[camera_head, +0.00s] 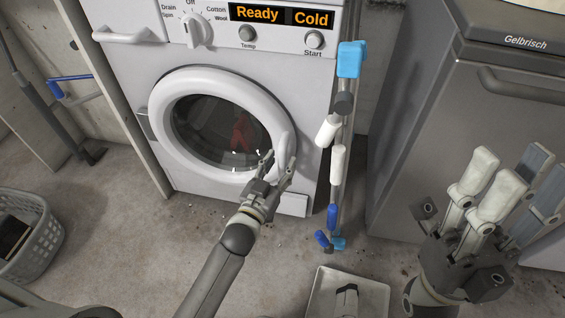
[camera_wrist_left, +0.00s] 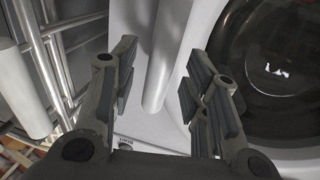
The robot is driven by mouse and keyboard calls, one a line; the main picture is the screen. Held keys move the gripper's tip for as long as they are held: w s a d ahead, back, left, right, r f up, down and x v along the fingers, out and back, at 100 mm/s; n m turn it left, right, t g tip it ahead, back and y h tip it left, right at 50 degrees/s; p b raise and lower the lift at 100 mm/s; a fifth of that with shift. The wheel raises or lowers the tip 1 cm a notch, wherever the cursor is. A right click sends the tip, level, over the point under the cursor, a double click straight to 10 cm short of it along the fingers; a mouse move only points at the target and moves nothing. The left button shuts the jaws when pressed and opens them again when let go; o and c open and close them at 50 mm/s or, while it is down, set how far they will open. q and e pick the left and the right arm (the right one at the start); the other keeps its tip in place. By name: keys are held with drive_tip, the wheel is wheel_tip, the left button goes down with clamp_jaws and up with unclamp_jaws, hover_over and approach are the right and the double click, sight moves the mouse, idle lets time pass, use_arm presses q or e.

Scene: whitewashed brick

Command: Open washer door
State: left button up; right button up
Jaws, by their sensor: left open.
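The white washer (camera_head: 285,85) stands ahead. Its round door (camera_head: 165,100) looks shut, and something red shows behind the dark glass (camera_head: 215,130). A pale upright handle (camera_head: 287,150) is at the right edge of the door. My left gripper (camera_head: 278,164) is open at this handle. In the left wrist view, the handle (camera_wrist_left: 166,55) runs between the spread fingers of my left gripper (camera_wrist_left: 158,92), and the door glass (camera_wrist_left: 275,65) is to the right. I cannot tell whether the fingers touch the handle. My right gripper (camera_head: 508,185) is open and empty at the right, away from the washer.
A rack with blue and white parts (camera_head: 338,165) stands close to the washer's right side. A dark grey appliance (camera_head: 425,120) is farther right. A laundry basket (camera_head: 45,235) is at the left, and a pale tray (camera_head: 375,295) lies on the floor. The floor before the washer is mostly clear.

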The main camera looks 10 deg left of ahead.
use_arm(q)
drive_tip(key=shift+w+d, duration=0.2)
drive_tip(key=shift+w, duration=0.85)
drive_tip(key=shift+c, duration=0.3)
clamp_jaws()
